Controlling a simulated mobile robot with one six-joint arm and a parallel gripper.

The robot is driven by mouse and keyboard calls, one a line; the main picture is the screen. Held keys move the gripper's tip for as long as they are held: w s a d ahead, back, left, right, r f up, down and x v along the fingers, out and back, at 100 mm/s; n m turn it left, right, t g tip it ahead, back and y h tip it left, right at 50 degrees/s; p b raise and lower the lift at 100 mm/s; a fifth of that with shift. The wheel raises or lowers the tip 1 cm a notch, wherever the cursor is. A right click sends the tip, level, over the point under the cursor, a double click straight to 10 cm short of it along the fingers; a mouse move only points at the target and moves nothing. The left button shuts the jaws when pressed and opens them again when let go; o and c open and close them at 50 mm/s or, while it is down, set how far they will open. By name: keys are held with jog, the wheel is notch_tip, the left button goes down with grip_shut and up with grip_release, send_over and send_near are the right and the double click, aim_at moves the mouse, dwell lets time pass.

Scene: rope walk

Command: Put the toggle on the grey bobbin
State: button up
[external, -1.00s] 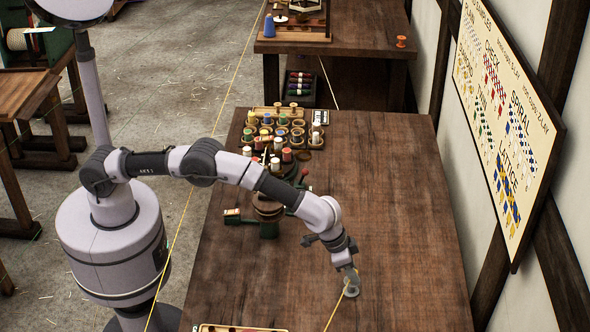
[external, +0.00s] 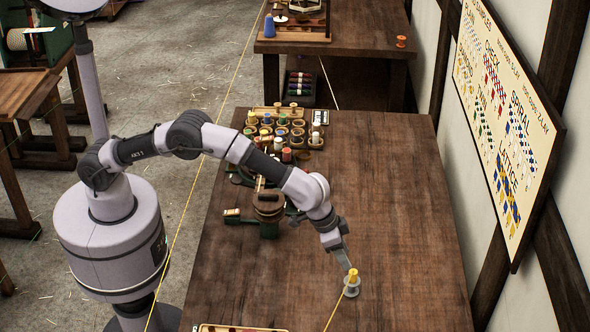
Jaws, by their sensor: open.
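The grey bobbin (external: 351,289) stands on the table at the lower right of the external view. A small yellow piece, which looks like the toggle (external: 353,275), sits upright on top of it. A yellow cord (external: 334,313) runs from the bobbin toward the bottom edge. My gripper (external: 345,262) is open, just above and to the left of the yellow piece. Its fingertips are small here, and I cannot tell whether they still touch the piece.
A wooden table (external: 400,210) has clear room to the right of my arm. A tray of coloured spools (external: 283,133) stands at its far left. A round wooden stand on a green base (external: 269,207) is left of my arm. Another tray (external: 240,328) lies at the bottom edge.

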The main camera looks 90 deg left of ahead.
jog(key=s+a+r+m, duration=0.1)
jog(key=s+a+r, duration=0.4)
jog(key=r, duration=0.5)
jog(key=s+a+r+m, duration=0.1)
jog(key=s+a+r, duration=0.1)
jog(key=s+r, duration=0.65)
jog(key=s+a+r+m+t, duration=0.1)
jog(key=s+a+r, duration=0.2)
jog(key=s, duration=0.4)
jog(key=s+a+r+m, duration=0.1)
jog(key=s+a+r, duration=0.25)
jog(key=s, duration=0.45)
jog(key=s+a+f, duration=0.1)
jog(key=s+f, duration=0.1)
jog(key=s, duration=0.3)
jog(key=s+a+f+m+y+b, duration=0.1)
jog(key=s+f, duration=0.1)
jog(key=s, duration=0.4)
jog(key=s+a+f+m+b, duration=0.1)
jog(key=s+f, duration=0.1)
jog(key=s, duration=0.4)
jog(key=shift+f, duration=0.4)
